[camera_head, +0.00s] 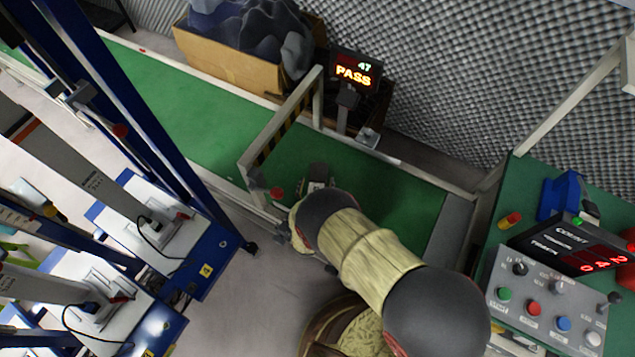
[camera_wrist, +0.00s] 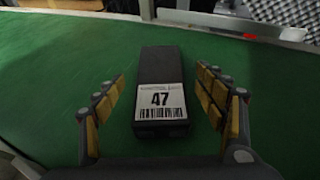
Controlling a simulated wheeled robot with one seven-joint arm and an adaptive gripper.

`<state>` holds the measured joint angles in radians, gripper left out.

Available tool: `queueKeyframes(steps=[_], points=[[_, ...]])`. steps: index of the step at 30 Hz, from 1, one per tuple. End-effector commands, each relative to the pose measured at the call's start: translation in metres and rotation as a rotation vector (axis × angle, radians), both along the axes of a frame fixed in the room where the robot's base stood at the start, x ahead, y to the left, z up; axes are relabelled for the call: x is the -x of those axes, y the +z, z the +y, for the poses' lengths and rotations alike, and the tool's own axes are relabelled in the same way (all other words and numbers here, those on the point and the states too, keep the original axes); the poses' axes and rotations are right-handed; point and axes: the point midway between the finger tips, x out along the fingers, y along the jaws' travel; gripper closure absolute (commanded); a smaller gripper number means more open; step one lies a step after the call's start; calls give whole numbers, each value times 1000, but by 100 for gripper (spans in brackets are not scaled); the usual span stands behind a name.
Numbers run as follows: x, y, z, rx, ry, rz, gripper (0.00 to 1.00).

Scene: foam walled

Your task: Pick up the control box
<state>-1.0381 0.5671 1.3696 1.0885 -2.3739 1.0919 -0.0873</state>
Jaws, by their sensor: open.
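A dark, oblong box (camera_wrist: 160,75) with a white label reading 47 and a barcode lies on the green conveyor belt (camera_wrist: 50,70) in the wrist view. My gripper (camera_wrist: 162,95) is open, with one finger on each side of the box. Gaps show between both fingers and the box sides. In the head view my arm hides most of the gripper, and the box cannot be made out clearly there.
A grey button panel (camera_head: 548,300) and a red-digit display (camera_head: 575,245) stand on a green table at right. Blue-framed machines stand at left.

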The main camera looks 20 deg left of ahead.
Motion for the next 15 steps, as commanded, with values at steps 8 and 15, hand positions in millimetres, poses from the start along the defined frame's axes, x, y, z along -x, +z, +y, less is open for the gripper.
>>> queueKeyframes(steps=[8, 15], points=[[-28, -13, 8, 0, -1, 0, 29], [-28, -12, 9, 0, 0, -1, 33]])
